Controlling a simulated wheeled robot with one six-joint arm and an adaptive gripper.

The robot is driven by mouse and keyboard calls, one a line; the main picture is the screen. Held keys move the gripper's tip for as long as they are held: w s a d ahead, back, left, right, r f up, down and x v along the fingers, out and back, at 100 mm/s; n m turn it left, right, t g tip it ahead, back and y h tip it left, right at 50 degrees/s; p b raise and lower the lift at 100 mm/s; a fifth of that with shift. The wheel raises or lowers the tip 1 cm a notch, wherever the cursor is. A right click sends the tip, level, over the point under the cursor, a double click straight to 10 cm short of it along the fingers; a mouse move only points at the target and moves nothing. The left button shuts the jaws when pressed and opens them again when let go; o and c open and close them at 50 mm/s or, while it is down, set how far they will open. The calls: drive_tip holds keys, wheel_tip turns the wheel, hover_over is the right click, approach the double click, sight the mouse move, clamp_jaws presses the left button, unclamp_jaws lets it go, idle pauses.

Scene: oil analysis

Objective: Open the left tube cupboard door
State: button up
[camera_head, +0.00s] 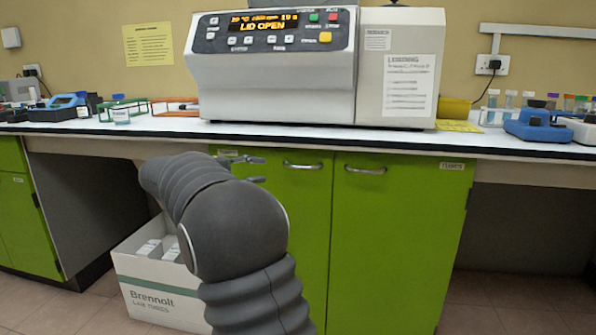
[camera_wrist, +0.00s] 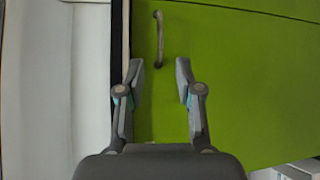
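The green left cupboard door (camera_head: 306,215) is shut below the bench, with a horizontal metal bar handle (camera_head: 303,165) near its top edge. A small label (camera_head: 228,153) sits at its top left corner. My gripper (camera_head: 260,170) is in front of this door, left of the handle. In the wrist view my gripper (camera_wrist: 160,75) is open and empty. The handle (camera_wrist: 158,40) lies ahead of the fingertips, within the sideways span between them and nearer the left finger. The fingers appear apart from it. My arm hides the door's lower left part.
The green right door (camera_head: 395,235) is shut, with its own handle (camera_head: 366,169). The bench top (camera_head: 400,138) overhangs the doors and carries a large machine (camera_head: 270,80). A white carton (camera_head: 150,285) stands on the floor at left, partly behind my arm.

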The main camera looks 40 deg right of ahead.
sight(298, 168)
drive_tip(key=d, duration=0.4)
drive_tip(key=s+d+f, duration=0.1)
drive_tip(key=d, duration=0.4)
drive_tip(key=d+f, duration=0.1)
drive_tip(key=d, duration=0.3)
drive_tip(key=shift+s+d+b, duration=0.15)
drive_tip(key=shift+d+b, duration=0.05)
drive_tip(key=shift+b, duration=0.1)
drive_tip(key=shift+c, duration=0.2)
clamp_jaws()
